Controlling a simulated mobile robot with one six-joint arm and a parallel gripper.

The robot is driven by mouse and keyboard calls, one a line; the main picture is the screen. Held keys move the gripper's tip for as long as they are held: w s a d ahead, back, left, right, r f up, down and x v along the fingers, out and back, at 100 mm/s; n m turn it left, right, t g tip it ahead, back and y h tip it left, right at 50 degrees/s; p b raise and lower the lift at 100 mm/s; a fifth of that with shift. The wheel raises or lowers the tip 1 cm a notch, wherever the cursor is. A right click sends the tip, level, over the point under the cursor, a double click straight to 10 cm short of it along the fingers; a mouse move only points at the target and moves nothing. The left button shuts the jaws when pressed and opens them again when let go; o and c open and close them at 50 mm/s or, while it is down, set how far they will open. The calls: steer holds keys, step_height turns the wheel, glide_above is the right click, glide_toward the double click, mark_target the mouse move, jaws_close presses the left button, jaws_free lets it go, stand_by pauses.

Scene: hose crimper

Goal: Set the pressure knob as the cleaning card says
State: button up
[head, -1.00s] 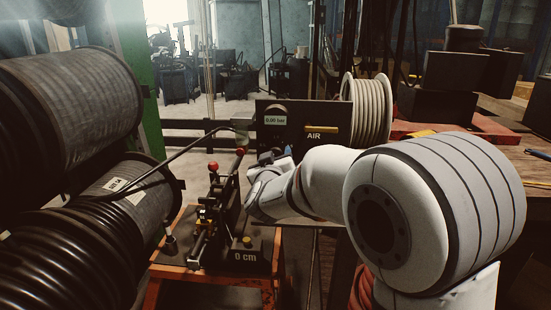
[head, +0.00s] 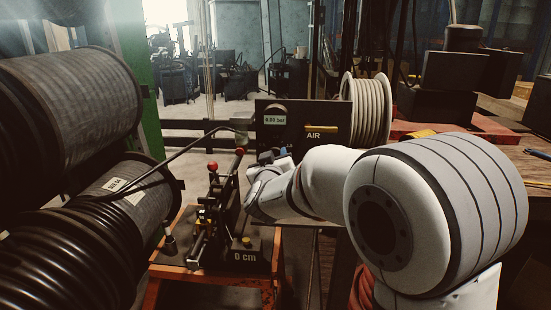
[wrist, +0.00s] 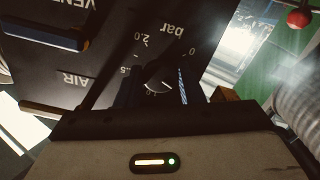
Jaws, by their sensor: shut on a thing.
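The dark air panel (head: 340,113) stands behind the orange cart in the head view, with a small lit display (head: 275,119) in bar whose digits are too small to read surely. My gripper (head: 270,157) is at the panel's lower left, partly hidden by my wrist. In the wrist view the panel shows upside down, with a dial scale (wrist: 150,62) marked 0, 2.0 and "bar". My gripper's fingers (wrist: 157,88) are at the dial, shut on the pressure knob (wrist: 155,86), which is dark and mostly hidden between them. I cannot make out a cleaning card.
A yellow AIR lever (head: 321,128) is on the panel, right of the display. The orange cart (head: 200,283) carries the crimper, with red-knobbed levers and a "0 cm" block (head: 246,255). Hose drums (head: 70,105) crowd the left. A pale hose reel (head: 367,110) stands at right.

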steer(key=shift+f, duration=0.1)
steer(key=m+b, duration=1.3)
steer(key=m, duration=0.7)
steer(key=shift+a, duration=0.1)
stand_by(0.5)
steer(key=o, duration=0.9)
steer(key=shift+o, duration=0.2)
